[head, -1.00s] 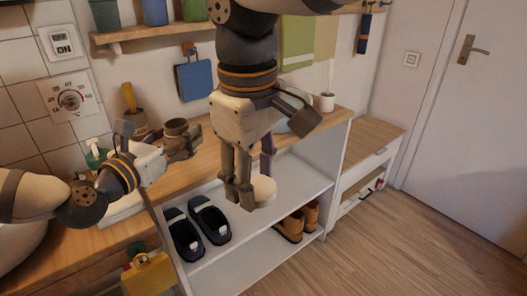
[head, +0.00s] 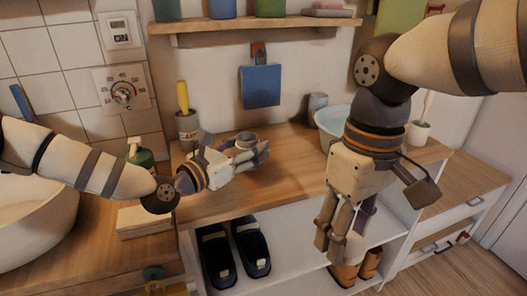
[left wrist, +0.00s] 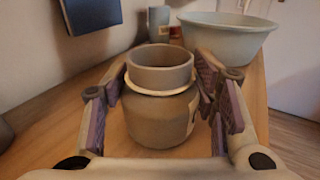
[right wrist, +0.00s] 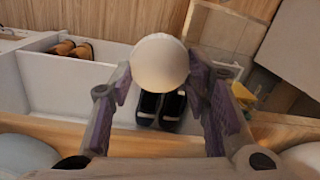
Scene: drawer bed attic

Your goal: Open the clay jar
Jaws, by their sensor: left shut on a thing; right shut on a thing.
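The brown-grey clay jar (left wrist: 160,115) stands upright between my left gripper's fingers in the left wrist view. Its neck looks open at the top, with a pale ring below. In the head view the jar (head: 246,139) is over the wooden counter, and my left gripper (head: 257,154) is shut on it. My right gripper (head: 338,240) points down in front of the shelf unit, right of the jar and apart from it. In the right wrist view its fingers hold a pale round lid (right wrist: 159,62). The lid is mostly hidden by the fingers in the head view.
The wooden counter (head: 225,190) has a pot with a yellow-handled tool (head: 187,125), a pale basin (head: 333,120) and a grey cup (head: 317,103). Dark slippers (head: 250,247) and brown shoes (head: 357,267) sit in the white shelf unit below. A wall shelf (head: 290,25) runs above.

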